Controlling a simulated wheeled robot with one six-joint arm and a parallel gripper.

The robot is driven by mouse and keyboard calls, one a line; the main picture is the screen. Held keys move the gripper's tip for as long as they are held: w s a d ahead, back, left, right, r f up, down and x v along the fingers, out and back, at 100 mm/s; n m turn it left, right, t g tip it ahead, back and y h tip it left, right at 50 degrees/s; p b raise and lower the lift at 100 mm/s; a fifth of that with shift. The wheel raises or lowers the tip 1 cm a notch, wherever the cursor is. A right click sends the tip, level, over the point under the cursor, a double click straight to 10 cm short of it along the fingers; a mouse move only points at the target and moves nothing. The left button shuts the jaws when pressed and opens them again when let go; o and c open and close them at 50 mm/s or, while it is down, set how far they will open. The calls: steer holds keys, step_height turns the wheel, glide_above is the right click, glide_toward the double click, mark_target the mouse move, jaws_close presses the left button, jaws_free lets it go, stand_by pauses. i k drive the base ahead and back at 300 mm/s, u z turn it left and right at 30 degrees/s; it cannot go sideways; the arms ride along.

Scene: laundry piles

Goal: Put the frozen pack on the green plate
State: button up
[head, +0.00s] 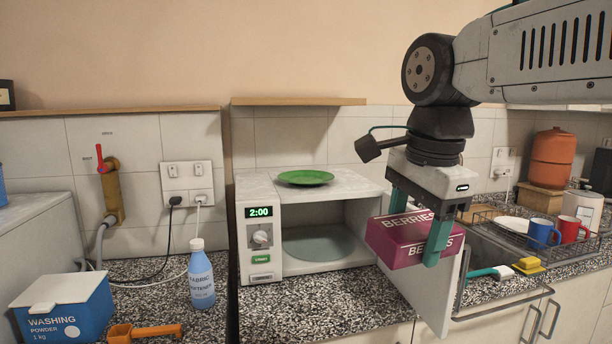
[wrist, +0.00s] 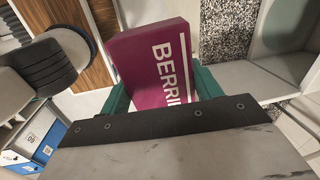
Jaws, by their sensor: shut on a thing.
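The frozen pack is a magenta box marked BERRIES (head: 400,238), held in the air in front of the open microwave. My gripper (head: 418,232) is shut on it, with one green finger on each side. The pack also shows between the fingers in the wrist view (wrist: 152,62), partly hidden by the gripper body. The green plate (head: 305,177) lies on top of the white microwave (head: 262,242), to the left of the pack and a little higher in the head view. The plate looks empty. I cannot make it out in the wrist view.
The microwave door (head: 432,298) stands open below the pack, and a turntable (head: 318,244) shows inside. A wooden shelf (head: 298,101) is above the plate. A fabric softener bottle (head: 201,276) stands left; a dish rack with a blue mug (head: 542,233) and red mug (head: 570,229) is right.

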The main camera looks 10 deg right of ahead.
mark_target(311, 181)
steer(key=i, duration=1.25)
